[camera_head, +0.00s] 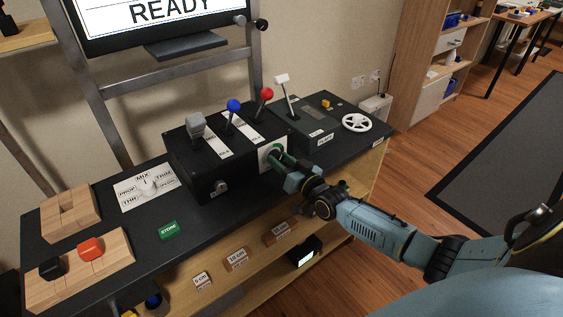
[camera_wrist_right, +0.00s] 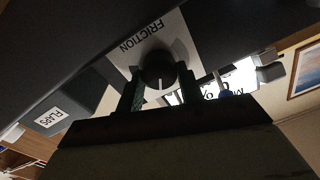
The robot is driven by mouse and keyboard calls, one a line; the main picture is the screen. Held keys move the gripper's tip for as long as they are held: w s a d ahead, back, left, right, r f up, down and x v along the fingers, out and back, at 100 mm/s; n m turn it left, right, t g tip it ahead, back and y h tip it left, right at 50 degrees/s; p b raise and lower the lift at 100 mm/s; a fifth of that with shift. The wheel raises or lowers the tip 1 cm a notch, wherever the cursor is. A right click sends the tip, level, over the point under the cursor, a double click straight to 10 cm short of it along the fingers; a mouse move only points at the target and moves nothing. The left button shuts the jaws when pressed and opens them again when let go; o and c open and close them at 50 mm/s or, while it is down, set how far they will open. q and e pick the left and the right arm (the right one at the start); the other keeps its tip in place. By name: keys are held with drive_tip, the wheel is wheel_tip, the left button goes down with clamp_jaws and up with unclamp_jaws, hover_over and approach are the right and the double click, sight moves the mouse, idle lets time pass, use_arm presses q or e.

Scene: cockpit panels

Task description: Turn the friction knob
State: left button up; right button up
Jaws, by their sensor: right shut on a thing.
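The friction knob (camera_wrist_right: 158,72) is dark and round with a white pointer line. It sits on a white plate labelled FRICTION (camera_wrist_right: 141,37) in the right wrist view. My right gripper (camera_wrist_right: 160,92) has one finger on each side of the knob and is shut on it. In the head view my right gripper (camera_head: 281,162) reaches the front face of the black lever box (camera_head: 232,170), by the white plate (camera_head: 268,150); the knob is mostly hidden there by the fingers. My left gripper does not show.
Grey, blue (camera_head: 234,105) and red (camera_head: 266,93) levers rise from the box. A flaps unit (camera_head: 316,139) and white wheel (camera_head: 356,122) stand to the right. A mode dial (camera_head: 148,185), green STORE block (camera_head: 168,230) and wooden blocks (camera_head: 68,212) lie left. A shelf is below.

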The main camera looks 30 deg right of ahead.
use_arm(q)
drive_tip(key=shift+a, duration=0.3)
use_arm(e)
drive_tip(key=o, duration=1)
drive_tip(key=shift+s, duration=0.1)
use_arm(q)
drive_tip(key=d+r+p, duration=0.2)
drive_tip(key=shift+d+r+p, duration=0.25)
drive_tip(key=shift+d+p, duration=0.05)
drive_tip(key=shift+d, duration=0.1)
use_arm(e)
drive_tip(key=s+d, duration=0.1)
drive_tip(key=s, duration=1.2)
drive_tip(key=shift+d+f, duration=0.15)
drive_tip(key=shift+d, duration=0.1)
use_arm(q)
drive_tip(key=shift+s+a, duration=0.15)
